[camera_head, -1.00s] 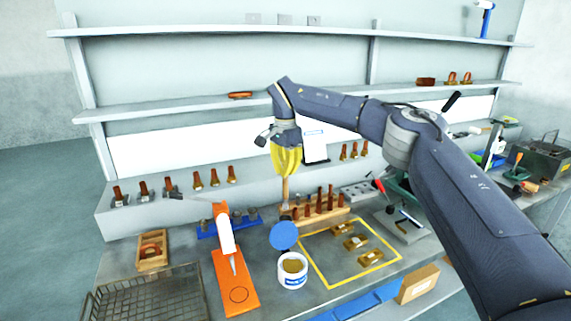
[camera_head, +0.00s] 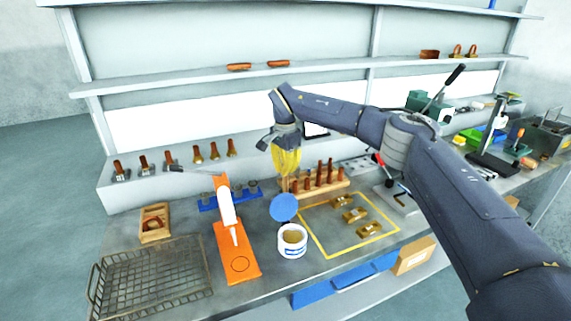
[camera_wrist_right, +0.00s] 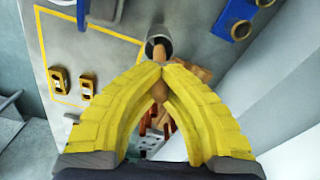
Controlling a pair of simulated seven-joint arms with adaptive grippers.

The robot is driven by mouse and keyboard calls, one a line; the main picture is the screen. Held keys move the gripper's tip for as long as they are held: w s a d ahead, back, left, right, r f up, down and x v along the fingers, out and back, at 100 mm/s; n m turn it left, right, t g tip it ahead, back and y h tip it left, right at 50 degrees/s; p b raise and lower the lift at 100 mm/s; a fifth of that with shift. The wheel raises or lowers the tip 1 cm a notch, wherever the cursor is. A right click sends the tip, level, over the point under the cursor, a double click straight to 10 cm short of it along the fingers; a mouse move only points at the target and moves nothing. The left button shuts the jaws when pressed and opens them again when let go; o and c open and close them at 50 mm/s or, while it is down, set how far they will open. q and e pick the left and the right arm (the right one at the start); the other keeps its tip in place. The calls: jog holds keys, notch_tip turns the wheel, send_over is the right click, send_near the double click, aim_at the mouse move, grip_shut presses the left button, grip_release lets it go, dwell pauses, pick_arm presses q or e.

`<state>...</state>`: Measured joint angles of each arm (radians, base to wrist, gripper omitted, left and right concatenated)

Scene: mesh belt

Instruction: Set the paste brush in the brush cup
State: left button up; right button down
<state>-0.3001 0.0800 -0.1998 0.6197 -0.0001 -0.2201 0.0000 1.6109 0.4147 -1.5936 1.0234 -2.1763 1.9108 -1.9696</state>
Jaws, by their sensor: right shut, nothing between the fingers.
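My right gripper (camera_head: 287,162) has yellow fingers that point down over the bench, behind the paste pot. In the right wrist view its fingertips (camera_wrist_right: 162,68) meet just over the wooden handle of the paste brush (camera_wrist_right: 160,52). The handle stands in the mouth of the grey brush cup (camera_wrist_right: 152,36). More wood shows in the gap between the fingers. In the head view a short length of the brush handle (camera_head: 285,184) shows under the fingers; the blue lid seems to hide the cup. My left gripper is not in view.
The white paste pot (camera_head: 292,250) stands in front with its blue lid (camera_head: 284,207) raised. A wooden rack (camera_head: 338,186) of copper pieces is close at the right. An orange board (camera_head: 237,262) and a wire basket (camera_head: 150,283) lie left.

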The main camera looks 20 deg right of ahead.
jog(key=shift+f, duration=0.55)
jog(key=c, duration=2.2)
grip_release()
jog(key=c, duration=1.5)
grip_release()
jog(key=shift+s+a, duration=0.1)
jog(key=shift+s, duration=0.05)
